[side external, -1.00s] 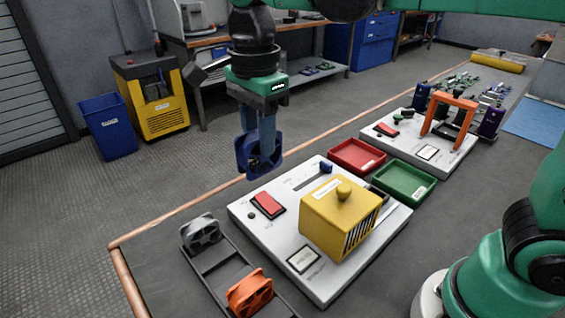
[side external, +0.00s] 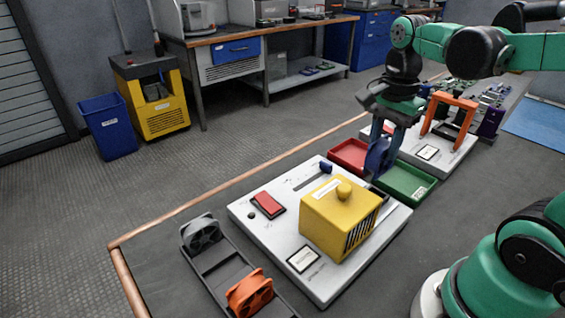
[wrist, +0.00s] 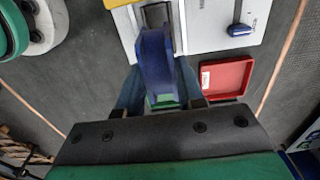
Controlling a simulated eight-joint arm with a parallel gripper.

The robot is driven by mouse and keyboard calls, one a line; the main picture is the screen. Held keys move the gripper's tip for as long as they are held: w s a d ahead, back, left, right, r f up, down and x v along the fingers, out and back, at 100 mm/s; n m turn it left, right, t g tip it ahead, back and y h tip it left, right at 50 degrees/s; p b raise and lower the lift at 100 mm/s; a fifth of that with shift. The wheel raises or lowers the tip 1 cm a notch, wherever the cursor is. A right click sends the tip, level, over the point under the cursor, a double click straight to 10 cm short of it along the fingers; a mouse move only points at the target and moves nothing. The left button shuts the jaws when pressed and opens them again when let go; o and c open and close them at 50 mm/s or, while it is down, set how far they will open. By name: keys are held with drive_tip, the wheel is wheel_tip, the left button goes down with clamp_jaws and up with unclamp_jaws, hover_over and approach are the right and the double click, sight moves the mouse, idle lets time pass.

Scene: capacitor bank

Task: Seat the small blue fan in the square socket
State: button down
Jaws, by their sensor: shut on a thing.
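The small blue fan (side external: 377,160) is held upright in my gripper (side external: 384,138), above the right back edge of the near white panel (side external: 250,213), beside the green tray. In the wrist view the fan (wrist: 156,65) is edge-on between the two blue fingers, which are shut on it. A dark opening in a grey surround (wrist: 178,28) shows just past the fan on the white panel. The fan partly covers it, and I cannot tell whether it is the square socket. The fan appears above the panel, not in anything.
A yellow vented box with a knob (side external: 338,218) stands on the near panel. Red (side external: 349,155) and green (side external: 410,183) trays lie behind it. An orange arch (side external: 452,112) stands farther back. A dark rack holds a grey fan (side external: 201,235) and an orange fan (side external: 249,293).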

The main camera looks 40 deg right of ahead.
sight(376, 175)
drive_tip(key=shift+f, duration=2.9)
drive_tip(key=shift+f, duration=0.25)
drive_tip(key=shift+f, duration=0.3)
drive_tip(key=shift+f, duration=0.5)
drive_tip(key=shift+c, duration=2.4)
unclamp_jaws()
drive_tip(key=shift+r, duration=4)
